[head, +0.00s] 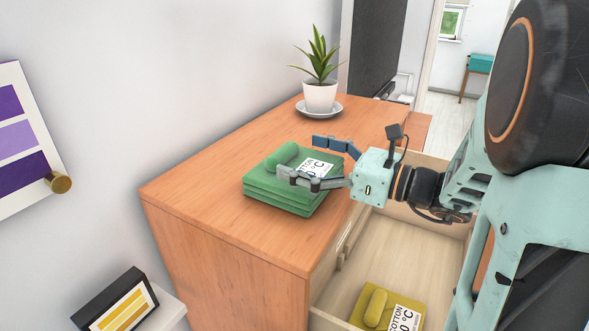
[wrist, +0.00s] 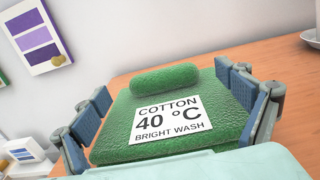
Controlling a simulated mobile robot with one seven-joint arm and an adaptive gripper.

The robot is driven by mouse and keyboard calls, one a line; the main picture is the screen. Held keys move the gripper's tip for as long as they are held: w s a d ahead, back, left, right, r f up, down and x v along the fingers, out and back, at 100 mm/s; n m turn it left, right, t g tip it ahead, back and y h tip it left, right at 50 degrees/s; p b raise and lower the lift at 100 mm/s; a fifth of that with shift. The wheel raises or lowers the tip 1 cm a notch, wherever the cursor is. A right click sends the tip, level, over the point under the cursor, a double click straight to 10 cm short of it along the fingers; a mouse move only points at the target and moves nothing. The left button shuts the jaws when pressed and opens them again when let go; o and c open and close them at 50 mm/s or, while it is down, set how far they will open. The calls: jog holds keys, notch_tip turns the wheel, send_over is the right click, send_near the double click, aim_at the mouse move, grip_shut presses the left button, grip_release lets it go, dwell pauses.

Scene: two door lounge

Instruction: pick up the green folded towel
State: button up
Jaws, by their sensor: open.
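The green folded towel (head: 283,196) lies in a flat stack of folds on top of the wooden dresser (head: 195,196), with a rolled part and a white label on it. It also shows in the wrist view (wrist: 200,85), where the label reads "COTTON 40 °C BRIGHT WASH". My gripper (head: 297,158) is open, its fingers reaching over the towel from the right. In the wrist view my gripper (wrist: 172,108) has one finger at each side of the towel. I cannot tell whether the fingers touch it.
A potted plant (head: 320,97) on a saucer stands at the dresser's back. An open drawer (head: 385,255) below my arm holds a yellow folded towel (head: 378,300) with a label. A wall (head: 190,80) borders the left side. The dresser top's front left is clear.

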jog(key=shift+x, duration=1)
jog(key=c, duration=1.5)
jog(key=shift+r, duration=0.1)
